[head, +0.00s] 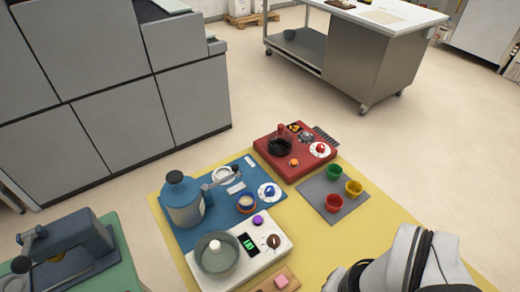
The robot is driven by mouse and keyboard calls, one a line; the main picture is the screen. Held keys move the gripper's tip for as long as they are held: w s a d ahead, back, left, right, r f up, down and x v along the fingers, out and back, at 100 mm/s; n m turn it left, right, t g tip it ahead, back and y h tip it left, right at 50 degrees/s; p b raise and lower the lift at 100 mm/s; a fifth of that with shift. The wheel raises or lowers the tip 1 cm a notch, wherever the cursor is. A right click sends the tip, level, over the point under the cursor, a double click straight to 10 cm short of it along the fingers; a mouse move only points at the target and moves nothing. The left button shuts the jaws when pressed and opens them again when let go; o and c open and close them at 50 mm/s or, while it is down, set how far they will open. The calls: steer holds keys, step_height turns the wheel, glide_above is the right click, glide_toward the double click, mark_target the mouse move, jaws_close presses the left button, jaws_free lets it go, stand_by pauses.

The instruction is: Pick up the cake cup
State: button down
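Three small cups stand on a grey mat (315,204) on the yellow surface: a green cup (334,172), a yellow cup (353,188) and a red cup (334,203). A small orange-and-blue cup (246,204) with a pale top stands on the blue panel to the left. I cannot tell which of these is the cake cup. My white arm with dark bands enters at the bottom right, in front of the grey mat. My gripper's fingers are not in the picture.
A blue-grey canister (183,200) stands on the blue panel (200,235). A white scale-like unit (244,275) with a bowl (217,256) is in front. A red unit (290,170) is behind the cups. A pink block (281,282) sits at the bottom. The yellow surface (385,215) right of the cups is bare.

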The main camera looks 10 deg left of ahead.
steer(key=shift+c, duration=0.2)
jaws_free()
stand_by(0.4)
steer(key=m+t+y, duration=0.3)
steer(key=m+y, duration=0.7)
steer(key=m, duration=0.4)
glide_above(240, 200)
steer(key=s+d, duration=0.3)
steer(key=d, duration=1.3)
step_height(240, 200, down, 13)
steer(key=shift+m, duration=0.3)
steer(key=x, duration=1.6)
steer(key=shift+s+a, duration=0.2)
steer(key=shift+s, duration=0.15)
